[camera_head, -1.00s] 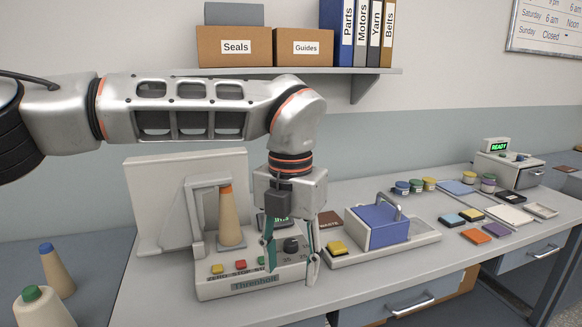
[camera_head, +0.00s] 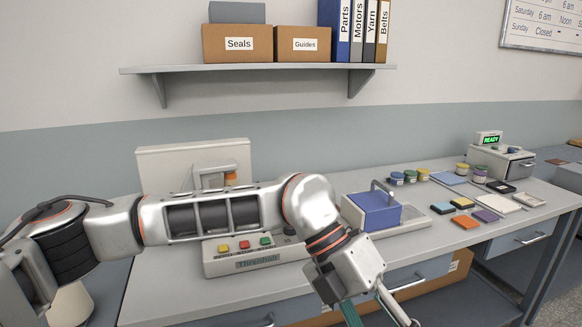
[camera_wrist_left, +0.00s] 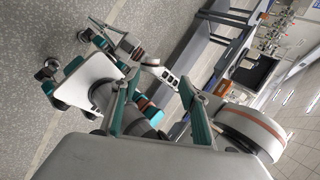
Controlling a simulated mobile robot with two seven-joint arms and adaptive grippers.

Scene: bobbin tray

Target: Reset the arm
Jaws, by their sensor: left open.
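My left arm comes in from the left in the head view and bends downward near the middle. My left gripper (camera_head: 368,312) hangs at the bottom edge of that view, in front of the bench's front edge. Its fingers are apart with nothing seen between them, and their tips are partly cut off. The left wrist view shows the two teal fingers (camera_wrist_left: 158,108) spread apart, with my own base and the floor beyond. My right gripper cannot be made out in the head view.
On the bench (camera_head: 180,300), the panel with coloured buttons (camera_head: 245,258) is partly hidden behind my arm. A blue block with a handle (camera_head: 372,212) stands right of it. Small jars (camera_head: 410,177) and coloured tiles (camera_head: 467,222) lie further right. A shelf (camera_head: 260,67) hangs above.

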